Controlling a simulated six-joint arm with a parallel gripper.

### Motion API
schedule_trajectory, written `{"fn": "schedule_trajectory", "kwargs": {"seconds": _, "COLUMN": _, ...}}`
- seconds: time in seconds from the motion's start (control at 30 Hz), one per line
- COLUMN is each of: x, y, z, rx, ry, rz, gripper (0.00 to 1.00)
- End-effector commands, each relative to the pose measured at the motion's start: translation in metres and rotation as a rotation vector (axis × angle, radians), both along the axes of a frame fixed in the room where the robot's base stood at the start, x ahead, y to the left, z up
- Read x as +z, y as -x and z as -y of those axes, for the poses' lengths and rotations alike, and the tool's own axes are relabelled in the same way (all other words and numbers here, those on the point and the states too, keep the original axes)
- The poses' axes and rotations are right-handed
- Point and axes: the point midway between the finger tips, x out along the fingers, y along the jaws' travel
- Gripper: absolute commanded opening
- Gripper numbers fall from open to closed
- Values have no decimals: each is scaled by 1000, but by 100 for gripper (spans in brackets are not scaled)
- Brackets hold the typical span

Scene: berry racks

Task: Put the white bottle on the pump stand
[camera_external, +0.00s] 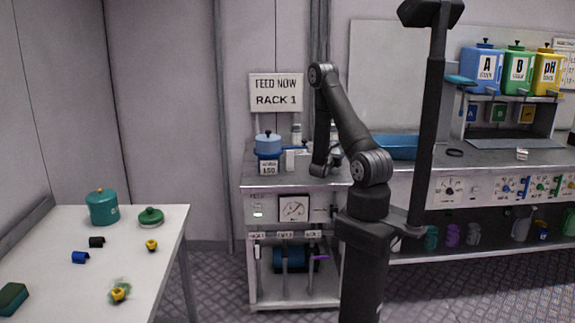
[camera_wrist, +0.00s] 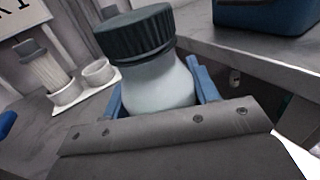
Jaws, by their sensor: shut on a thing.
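The white bottle (camera_wrist: 160,88) has a dark ribbed cap and stands tilted in the wrist view. My gripper (camera_wrist: 160,95) is shut on its body, with one blue finger on each side. In the external view, my gripper (camera_external: 328,165) is low over the steel bench, and the bottle is mostly hidden there. A white holder (camera_wrist: 88,88) with two round cups shows left of the bottle in the wrist view. One cup holds a clear ribbed cylinder (camera_wrist: 45,72); the other looks empty. I cannot tell for sure which thing is the pump stand.
A blue-lidded pot (camera_external: 268,143) sits at the bench's left end, beneath the RACK 1 sign (camera_external: 276,92). A blue tray (camera_external: 397,147) lies right of my gripper. Blue, green and yellow tanks (camera_external: 514,70) stand on a shelf. A separate white table (camera_external: 60,235) is at left.

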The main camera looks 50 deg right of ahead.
Motion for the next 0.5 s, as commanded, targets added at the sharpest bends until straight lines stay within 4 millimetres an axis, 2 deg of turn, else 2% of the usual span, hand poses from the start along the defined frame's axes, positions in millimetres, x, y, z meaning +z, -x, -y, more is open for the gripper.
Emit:
{"fn": "schedule_trajectory", "kwargs": {"seconds": 0.2, "x": -3, "y": 0, "z": 0, "rx": 0, "ry": 0, "rz": -1, "gripper": 18}}
{"fn": "schedule_trajectory", "kwargs": {"seconds": 0.23, "x": -3, "y": 0, "z": 0, "rx": 0, "ry": -1, "rz": -1, "gripper": 58}}
{"fn": "schedule_trajectory", "kwargs": {"seconds": 0.3, "x": -3, "y": 0, "z": 0, "rx": 0, "ry": 0, "rz": -1, "gripper": 72}}
{"fn": "schedule_trajectory", "kwargs": {"seconds": 0.33, "x": -3, "y": 0, "z": 0, "rx": 0, "ry": 0, "rz": -1, "gripper": 76}}
{"fn": "schedule_trajectory", "kwargs": {"seconds": 0.5, "x": -3, "y": 0, "z": 0, "rx": 0, "ry": -1, "rz": -1, "gripper": 76}}
